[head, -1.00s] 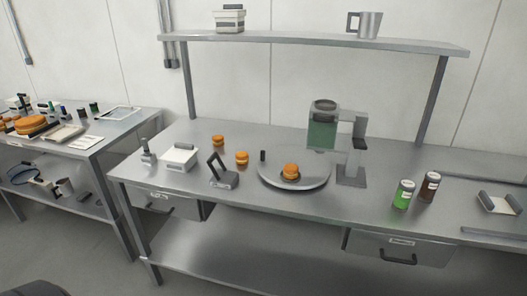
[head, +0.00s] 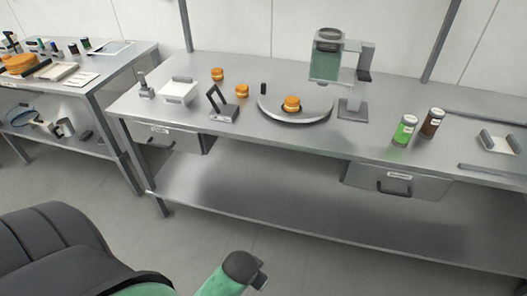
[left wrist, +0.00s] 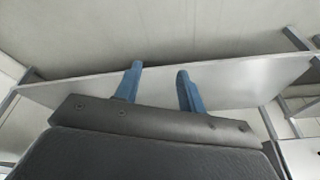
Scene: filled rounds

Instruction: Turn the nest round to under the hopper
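A grey round turntable (head: 312,116) sits on the steel bench. An orange filled round (head: 292,102) sits in a small dark nest (head: 292,110) near the turntable's front edge. A short dark peg (head: 263,88) stands at its left rim. The hopper (head: 325,65), with green contents, hangs from a grey stand (head: 353,100) above the turntable's back right. The nest is in front and left of the hopper, not beneath it. My left gripper (left wrist: 159,69) shows in the left wrist view with its blue fingers apart and empty, away from the turntable.
Two orange rounds (head: 217,74) (head: 241,90), a black-handled tool (head: 222,106) and a white box (head: 179,91) stand left of the turntable. A green jar (head: 404,130) and a brown jar (head: 432,122) stand right. Drawers (head: 395,181) are under the bench's front edge.

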